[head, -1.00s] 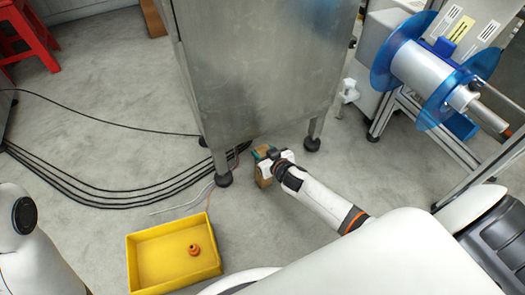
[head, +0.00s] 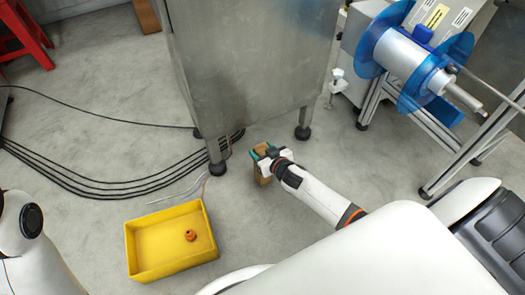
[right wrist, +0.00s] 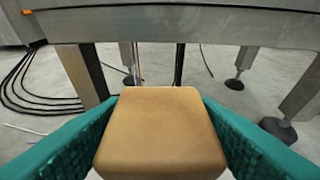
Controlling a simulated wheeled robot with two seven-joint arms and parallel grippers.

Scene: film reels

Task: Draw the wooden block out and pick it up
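The wooden block (head: 263,173) is a small brown upright piece just in front of the metal cabinet's underside, between its two front feet in the head view. My right gripper (head: 266,156) reaches it from the right and is shut on it. In the right wrist view the block's (right wrist: 160,130) tan face fills the space between the two teal fingers (right wrist: 160,125), which touch its sides. I cannot tell whether its bottom rests on the floor. My left gripper is out of view; only part of my left arm shows at the left edge.
The steel cabinet (head: 250,70) stands on legs behind the block. Black cables (head: 100,190) run along the floor to its left. A yellow tray (head: 140,267) holds an orange part (head: 190,235). A blue reel (head: 420,60) on a frame stands right. Floor around the block is clear.

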